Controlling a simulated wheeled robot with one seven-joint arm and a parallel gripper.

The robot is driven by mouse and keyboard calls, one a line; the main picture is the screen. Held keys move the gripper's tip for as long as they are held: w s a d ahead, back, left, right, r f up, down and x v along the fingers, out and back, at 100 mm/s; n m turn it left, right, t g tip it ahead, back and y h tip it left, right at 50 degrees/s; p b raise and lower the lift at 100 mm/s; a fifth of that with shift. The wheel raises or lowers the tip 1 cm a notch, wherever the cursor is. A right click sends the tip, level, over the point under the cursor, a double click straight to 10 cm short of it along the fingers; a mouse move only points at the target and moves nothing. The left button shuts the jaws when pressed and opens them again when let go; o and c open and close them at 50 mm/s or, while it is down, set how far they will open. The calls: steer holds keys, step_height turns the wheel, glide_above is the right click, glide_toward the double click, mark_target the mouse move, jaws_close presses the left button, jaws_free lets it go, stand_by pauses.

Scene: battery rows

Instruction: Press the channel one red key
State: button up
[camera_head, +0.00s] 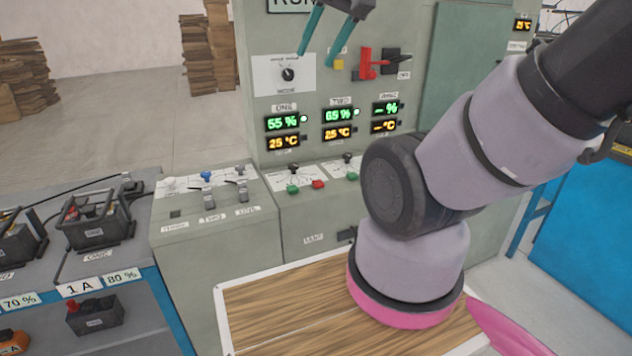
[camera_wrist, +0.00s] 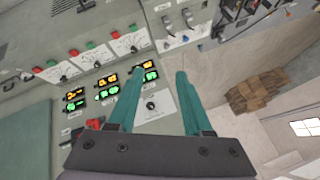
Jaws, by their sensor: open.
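A small red key (camera_head: 318,184) sits beside a green key (camera_head: 292,188) on the cabinet's sloped ledge, under the column labelled ONE. A black-knobbed dial panel lies just behind these keys. The wrist view shows the row of red and green keys at upper left, too small to sort surely by channel. My gripper (camera_head: 316,56) has two teal fingers spread apart with nothing between them. It hangs high in front of the cabinet, near the mode dial (camera_head: 288,74), well above the red key. In the wrist view my gripper (camera_wrist: 157,75) frames the displays and mode dial.
Displays for ONE (camera_head: 282,123) read 55 % and 25 °C. A red lever (camera_head: 368,64) juts from the cabinet at upper right. A lever console (camera_head: 208,190) stands left of the keys. Batteries (camera_head: 95,218) sit on the left bench. My arm hides the ledge's right side.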

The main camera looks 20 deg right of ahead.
jaws_close()
stand_by(1.6)
